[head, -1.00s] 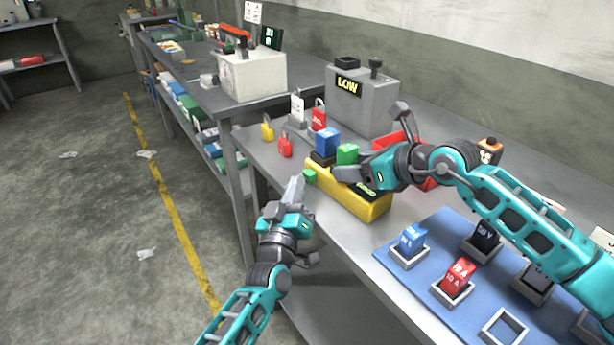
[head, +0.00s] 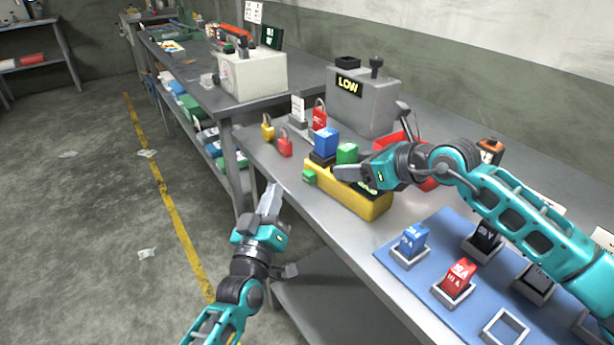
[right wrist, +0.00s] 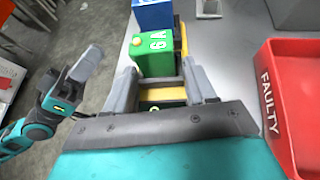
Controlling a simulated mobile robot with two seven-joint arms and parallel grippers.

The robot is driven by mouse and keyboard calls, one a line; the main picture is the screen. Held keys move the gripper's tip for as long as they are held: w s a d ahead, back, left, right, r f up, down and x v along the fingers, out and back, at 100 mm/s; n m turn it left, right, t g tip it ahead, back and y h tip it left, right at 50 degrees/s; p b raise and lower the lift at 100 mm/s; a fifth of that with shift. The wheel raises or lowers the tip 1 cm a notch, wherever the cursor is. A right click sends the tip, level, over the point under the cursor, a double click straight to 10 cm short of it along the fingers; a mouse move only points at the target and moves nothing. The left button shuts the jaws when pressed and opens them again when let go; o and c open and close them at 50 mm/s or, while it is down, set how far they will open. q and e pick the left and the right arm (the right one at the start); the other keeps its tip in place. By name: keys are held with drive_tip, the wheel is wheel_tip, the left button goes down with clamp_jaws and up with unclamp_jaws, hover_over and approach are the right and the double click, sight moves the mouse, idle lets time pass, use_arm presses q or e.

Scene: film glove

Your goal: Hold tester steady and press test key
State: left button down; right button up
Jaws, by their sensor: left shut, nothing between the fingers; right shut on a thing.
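The yellow tester (head: 362,205) lies on the grey bench near its front edge. A small green key (head: 309,177) sticks out of its left end. A green 6 A block (head: 347,153) and a blue block (head: 325,142) stand on it. My right gripper (right wrist: 160,90) is shut on the tester, its fingers either side of it behind the green block. It partly hides a display with green characters on top. My left gripper (head: 271,197) is shut and empty, off the bench's front edge, apart from the key. It also shows in the right wrist view (right wrist: 88,65).
A blue mat (head: 400,267) with block holders lies at the front right. A red FAULTY bin (right wrist: 285,110) stands beside the tester. Red (head: 285,146) and yellow padlocks, and a grey LOW box (head: 362,100), stand behind.

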drive_tip(key=o, duration=1.5)
